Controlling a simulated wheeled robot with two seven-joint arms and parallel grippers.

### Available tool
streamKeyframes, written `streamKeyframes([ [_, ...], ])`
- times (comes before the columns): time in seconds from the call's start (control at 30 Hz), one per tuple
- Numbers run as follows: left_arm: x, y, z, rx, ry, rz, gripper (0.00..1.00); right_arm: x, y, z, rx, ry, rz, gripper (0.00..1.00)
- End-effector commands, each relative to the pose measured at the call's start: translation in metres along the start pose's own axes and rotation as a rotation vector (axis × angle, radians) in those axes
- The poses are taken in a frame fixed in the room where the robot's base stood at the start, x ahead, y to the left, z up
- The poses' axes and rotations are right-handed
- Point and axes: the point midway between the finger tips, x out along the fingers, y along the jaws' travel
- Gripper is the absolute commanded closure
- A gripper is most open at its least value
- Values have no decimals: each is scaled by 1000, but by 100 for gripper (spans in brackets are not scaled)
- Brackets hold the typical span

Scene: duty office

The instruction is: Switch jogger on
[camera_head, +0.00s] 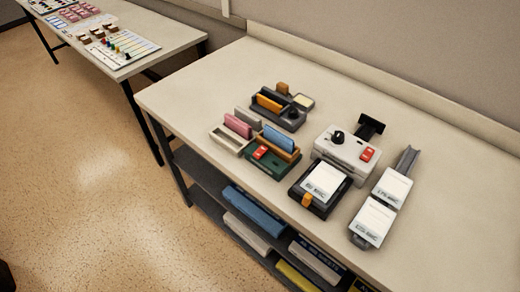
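Two units with red switches stand on the light table, and neither has a readable name, so I cannot tell which is the jogger. One is a light grey box (343,152) with a black knob (337,137) and a red rocker switch (367,155) on top. The other is a green-based unit (264,167) with a red switch (261,152), holding upright blue and orange-brown pieces. Whether either switch is on or off is too small to tell. Neither of my grippers is in view.
A black tray (297,197) holds a labelled white stack. Labelled white stacks (372,222) lie to its right. A dark grey rack (291,123) stands behind, a pale tray (228,141) at left. The table's (190,95) left part is clear. Another table (165,35) stands at upper left.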

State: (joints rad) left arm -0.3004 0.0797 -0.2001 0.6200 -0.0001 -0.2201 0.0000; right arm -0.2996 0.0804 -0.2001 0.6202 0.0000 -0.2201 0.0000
Motion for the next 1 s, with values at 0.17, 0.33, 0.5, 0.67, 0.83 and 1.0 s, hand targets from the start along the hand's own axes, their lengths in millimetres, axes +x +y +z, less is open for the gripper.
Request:
streamKeyframes([
  [0.17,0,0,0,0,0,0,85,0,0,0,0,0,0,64],
  [0.33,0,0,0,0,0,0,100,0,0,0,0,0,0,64],
  [0.5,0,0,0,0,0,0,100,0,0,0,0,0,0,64],
  [0.67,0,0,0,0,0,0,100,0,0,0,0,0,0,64],
  [0.83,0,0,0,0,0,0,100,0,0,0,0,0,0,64],
  [1.0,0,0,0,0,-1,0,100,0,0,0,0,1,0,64],
])
